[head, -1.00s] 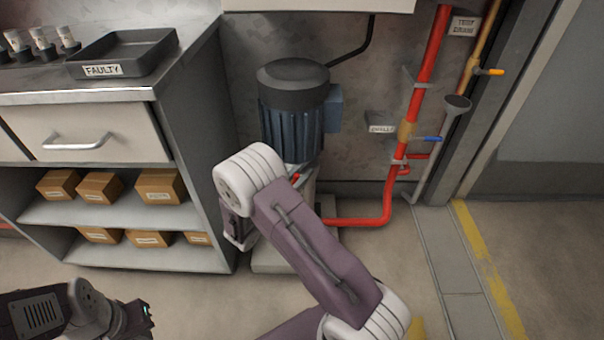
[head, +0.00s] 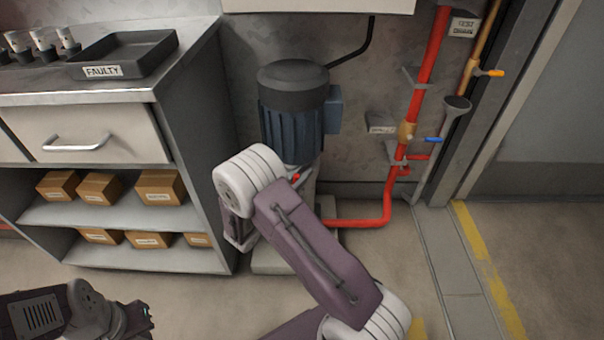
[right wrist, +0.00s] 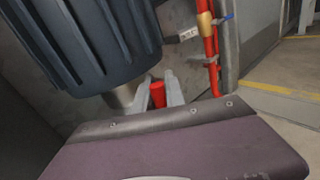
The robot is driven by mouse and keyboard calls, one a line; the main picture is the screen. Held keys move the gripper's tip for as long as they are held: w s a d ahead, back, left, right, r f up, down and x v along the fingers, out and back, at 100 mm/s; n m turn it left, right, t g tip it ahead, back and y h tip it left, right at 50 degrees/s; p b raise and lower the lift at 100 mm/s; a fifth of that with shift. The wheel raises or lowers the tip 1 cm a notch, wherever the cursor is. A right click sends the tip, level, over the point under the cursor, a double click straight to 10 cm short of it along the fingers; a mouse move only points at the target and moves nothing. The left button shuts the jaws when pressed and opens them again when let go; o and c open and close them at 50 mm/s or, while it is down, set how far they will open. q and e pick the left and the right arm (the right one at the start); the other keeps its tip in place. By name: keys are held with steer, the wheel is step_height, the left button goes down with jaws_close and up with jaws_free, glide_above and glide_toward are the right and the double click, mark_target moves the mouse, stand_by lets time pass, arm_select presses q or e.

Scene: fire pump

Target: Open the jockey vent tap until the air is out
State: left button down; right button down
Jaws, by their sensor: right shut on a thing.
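The jockey pump, with its dark blue ribbed motor (head: 290,130), stands against the wall right of the workbench. It fills the upper left of the right wrist view (right wrist: 90,45). A small red tap handle (head: 295,178) shows at the pump's side, just above my right wrist. In the right wrist view the red handle (right wrist: 157,94) sits between the two grey fingertips of my right gripper (right wrist: 158,98), which is shut on it. My forearm hides most of this gripper in the head view. My left gripper (head: 147,318) is low at left, away from the pump; its jaws are unclear.
The workbench (head: 190,60) carries a black FAULTY tray (head: 125,52), with boxes on shelves below. Right of the pump is a red pipe (head: 388,190) with a blue lever (head: 433,140), a drain funnel (head: 457,104) and a yellow lever (head: 490,72). The floor at right is clear.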

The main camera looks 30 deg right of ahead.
stand_by(0.6)
steer(key=shift+w+a+r+n+h+p, duration=0.15)
steer(key=shift+a+n+h+p, duration=0.15)
steer(key=shift+n+p, duration=0.4)
steer(key=c, duration=1.4)
jaws_free()
